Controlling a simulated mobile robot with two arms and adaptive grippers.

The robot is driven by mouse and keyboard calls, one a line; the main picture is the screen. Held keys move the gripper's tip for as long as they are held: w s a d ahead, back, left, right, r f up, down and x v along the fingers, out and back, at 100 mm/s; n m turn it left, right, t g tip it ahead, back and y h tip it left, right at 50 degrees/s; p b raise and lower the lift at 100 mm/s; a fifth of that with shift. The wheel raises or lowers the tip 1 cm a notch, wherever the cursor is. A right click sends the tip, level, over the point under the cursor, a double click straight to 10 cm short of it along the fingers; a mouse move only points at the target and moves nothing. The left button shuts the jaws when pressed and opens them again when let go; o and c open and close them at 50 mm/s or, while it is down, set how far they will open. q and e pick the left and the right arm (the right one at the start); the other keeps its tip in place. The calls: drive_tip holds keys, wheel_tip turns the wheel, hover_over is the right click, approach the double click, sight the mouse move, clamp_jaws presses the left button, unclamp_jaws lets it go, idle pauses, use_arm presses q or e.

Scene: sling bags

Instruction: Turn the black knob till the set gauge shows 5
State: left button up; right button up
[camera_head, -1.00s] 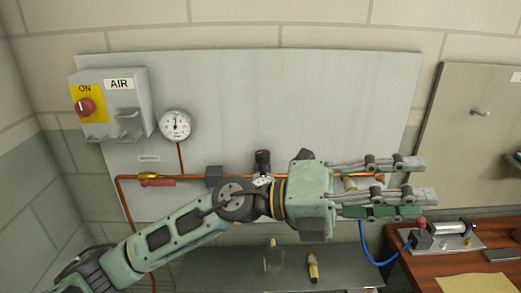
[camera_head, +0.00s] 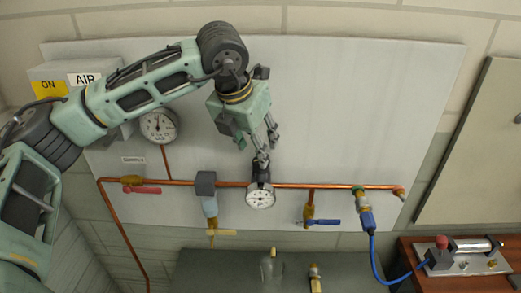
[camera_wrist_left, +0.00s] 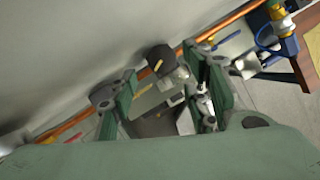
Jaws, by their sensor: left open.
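The black knob (camera_wrist_left: 160,57) shows in the left wrist view, with a short yellow mark, between and just beyond the fingers. In the head view my left gripper (camera_head: 261,150) points down at the black regulator (camera_head: 261,174) on the copper pipe, and its fingers mostly hide the knob. The gripper is open; whether a finger touches the knob I cannot tell. The small white gauge (camera_head: 260,198) sits on the front of the regulator; its reading is too small to tell. A second white gauge (camera_head: 158,126) hangs at upper left. My right gripper is not in view.
The copper pipe (camera_head: 330,186) runs along the grey panel (camera_head: 390,110). A red-handled valve (camera_head: 140,190), a blue-handled valve (camera_head: 322,222) and a blue hose (camera_head: 374,255) hang off it. The AIR switch box (camera_head: 75,72) is partly behind my arm. A wooden bench (camera_head: 420,280) stands at lower right.

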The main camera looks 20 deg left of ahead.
sight(257, 160)
use_arm(q)
wheel_tip(257, 160, down, 2)
drive_tip(key=shift+f+p, duration=0.1)
drive_tip(key=shift+p, duration=0.5)
drive_tip(key=shift+w+f+p, duration=0.3)
drive_tip(key=shift+w+f, duration=0.8)
drive_tip(key=shift+f, duration=0.15)
drive_tip(key=shift+w+f, duration=0.3)
drive_tip(key=shift+s+d+r, duration=0.1)
drive_tip(key=shift+s+r, duration=0.1)
drive_tip(key=shift+s, duration=0.25)
drive_tip(key=shift+c, duration=0.9)
drive_tip(key=shift+w+f, duration=0.1)
drive_tip(key=shift+w, duration=0.05)
drive_tip(key=c, duration=0.8)
drive_tip(key=shift+f+b, duration=0.1)
drive_tip(key=shift+b, duration=0.45)
drive_tip(key=shift+c, duration=0.2)
drive_tip(key=shift+w+f+m+h+b, duration=0.1)
drive_tip(key=shift+m+h+b, duration=0.3)
drive_tip(key=shift+m+b, duration=0.65)
drive_tip(key=shift+r+m+g+h+b, duration=0.2)
drive_tip(key=shift+m+b, duration=0.2)
drive_tip(key=shift+m, duration=0.25)
drive_tip(key=shift+r+m+g+h+b, duration=0.1)
drive_tip(key=shift+m+h+b, duration=0.1)
drive_tip(key=shift+m+b, duration=0.3)
drive_tip(key=shift+w+r, duration=0.1)
